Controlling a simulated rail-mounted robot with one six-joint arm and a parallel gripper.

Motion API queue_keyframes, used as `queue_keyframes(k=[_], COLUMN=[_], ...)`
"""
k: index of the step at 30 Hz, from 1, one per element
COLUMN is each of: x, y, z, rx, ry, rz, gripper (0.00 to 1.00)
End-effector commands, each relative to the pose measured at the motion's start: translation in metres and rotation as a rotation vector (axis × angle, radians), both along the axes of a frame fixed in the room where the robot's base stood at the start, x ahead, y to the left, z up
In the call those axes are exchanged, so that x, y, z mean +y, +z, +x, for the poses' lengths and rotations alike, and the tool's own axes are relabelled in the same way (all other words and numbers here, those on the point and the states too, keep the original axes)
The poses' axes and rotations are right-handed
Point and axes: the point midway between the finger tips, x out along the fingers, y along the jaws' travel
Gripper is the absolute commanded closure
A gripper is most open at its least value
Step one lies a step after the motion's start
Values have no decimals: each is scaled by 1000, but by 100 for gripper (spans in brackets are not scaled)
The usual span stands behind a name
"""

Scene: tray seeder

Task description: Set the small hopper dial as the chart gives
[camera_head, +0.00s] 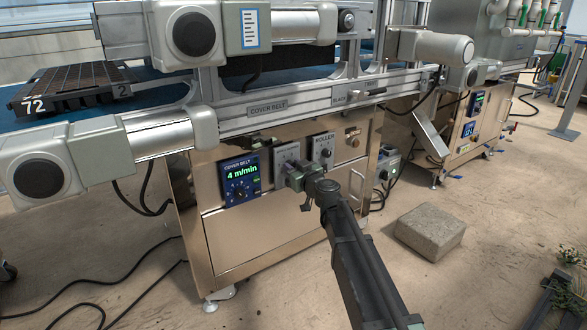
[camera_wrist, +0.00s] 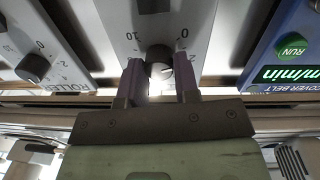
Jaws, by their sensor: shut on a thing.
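A grey dial plate (camera_head: 287,153) sits on the machine front between the cover belt panel and the roller plate. In the wrist view it shows upside down, with a round dark knob (camera_wrist: 158,56) and the figures 0, 2 and 10 visible around it. My gripper (camera_wrist: 160,68) is shut on this knob, one finger on each side. In the head view my gripper (camera_head: 292,172) covers the lower part of the plate, and its name cannot be read. The knob's pointer setting cannot be made out. No readable dial chart is visible.
The cover belt panel (camera_head: 239,180) reads 4 m/min, beside the held dial. The roller dial (camera_head: 324,151) is close on the other side. A tray (camera_head: 70,98) marked 72 lies on the belt. A concrete block (camera_head: 430,230) stands on the floor to the right.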

Motion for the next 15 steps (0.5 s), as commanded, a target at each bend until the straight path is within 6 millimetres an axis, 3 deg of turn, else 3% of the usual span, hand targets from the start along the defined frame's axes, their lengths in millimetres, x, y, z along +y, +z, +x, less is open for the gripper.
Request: queue_keyframes(k=[15], x=[-1], y=[1], z=[0], rx=[202], ry=[-1], rz=[249], gripper=[94])
